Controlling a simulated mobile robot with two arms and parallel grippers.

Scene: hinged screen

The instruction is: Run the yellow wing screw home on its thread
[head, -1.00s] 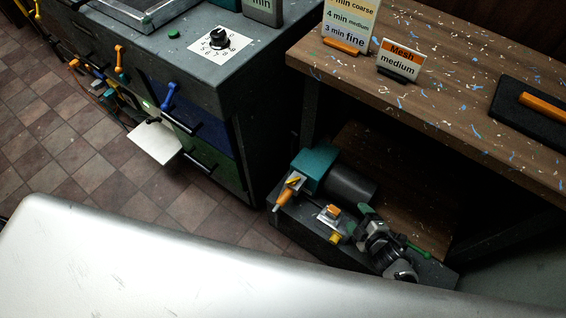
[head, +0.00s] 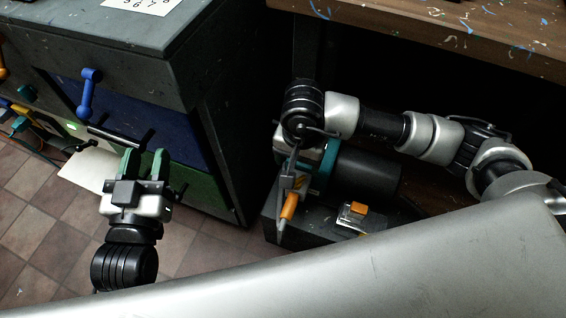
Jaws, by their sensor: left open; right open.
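My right gripper (head: 290,178) reaches down over the front of the teal machine (head: 320,172) on the low dark shelf. It is open. A small yellow part (head: 301,183), which may be the yellow wing screw, shows close beside its fingers. Gripper and wrist hide most of that spot, so I cannot tell whether they touch it or how far the screw sits on its thread. An orange handle (head: 289,206) sticks out just below the fingers. My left gripper (head: 144,163) is open and empty, in front of the drawer cabinet.
The drawer cabinet (head: 205,110) stands at left, with a blue lever (head: 88,92), a black drawer handle (head: 115,138) and a white plate (head: 88,166) near my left gripper. An orange-topped block (head: 355,210) sits right of the orange handle. The wooden bench top (head: 420,18) overhangs my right arm.

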